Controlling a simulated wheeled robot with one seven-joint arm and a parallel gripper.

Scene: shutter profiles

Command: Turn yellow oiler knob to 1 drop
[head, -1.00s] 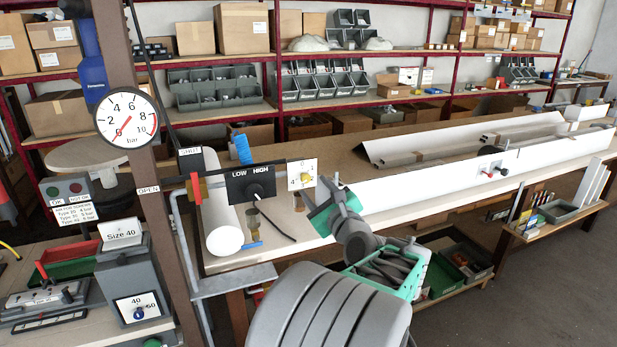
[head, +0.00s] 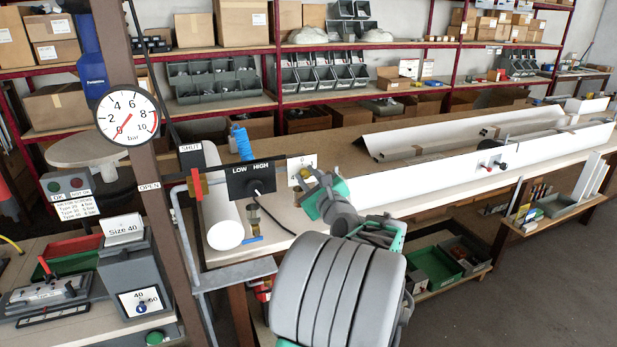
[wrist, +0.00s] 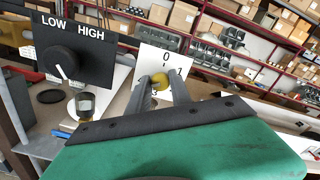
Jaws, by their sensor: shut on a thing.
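The yellow oiler knob (wrist: 159,79) sits on a white dial plate (wrist: 150,62) with black numbers. In the wrist view, 0 is at the plate's top and 1 at its right; a lower number is partly hidden. My gripper (wrist: 164,84) has its two grey fingers on either side of the knob and is shut on it. The knob's pointer cannot be made out between the fingers. In the head view, my gripper (head: 313,179) reaches the white plate (head: 297,163) from the lower right and covers most of the knob.
Just left is a black LOW/HIGH panel (head: 250,179) with a black knob. A red-handled valve (head: 196,184) and a pressure gauge (head: 127,119) reading near 0 stand further left. A brass and glass fitting (wrist: 86,105) hangs below the panel. Long white profiles (head: 440,180) lie on the bench at right.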

